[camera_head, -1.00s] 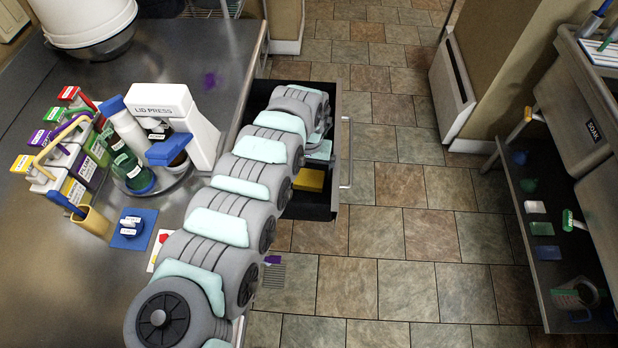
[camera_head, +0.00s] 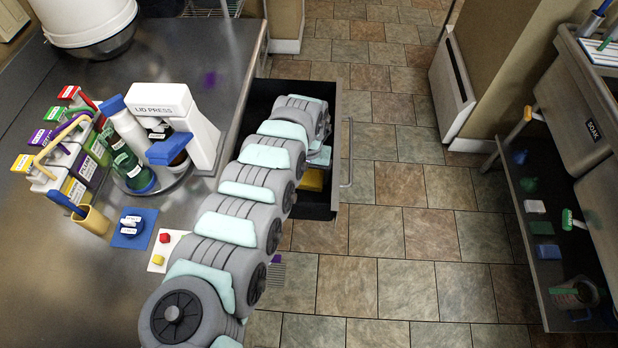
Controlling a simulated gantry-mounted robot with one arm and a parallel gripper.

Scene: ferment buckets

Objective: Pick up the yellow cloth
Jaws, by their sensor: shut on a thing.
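The yellow cloth (camera_head: 313,180) shows as a small yellow patch in the open dark drawer (camera_head: 320,213), at the right edge of my arm. The rest of it is hidden by the arm. My arm reaches from the bottom of the view up over the drawer, and its far links bend down there. My gripper's fingers are hidden behind these links, so I cannot see their contact with the cloth. A pale blue patch (camera_head: 321,156) lies just above the yellow one; I cannot tell whether it is a cloth or part of my arm.
The steel counter (camera_head: 60,270) at left holds a lid press (camera_head: 165,105), bottles, labelled boxes and a white card with red and yellow buttons (camera_head: 163,250). The drawer handle (camera_head: 347,152) faces right. Tiled floor is clear there. A sink unit with a shelf (camera_head: 545,265) stands far right.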

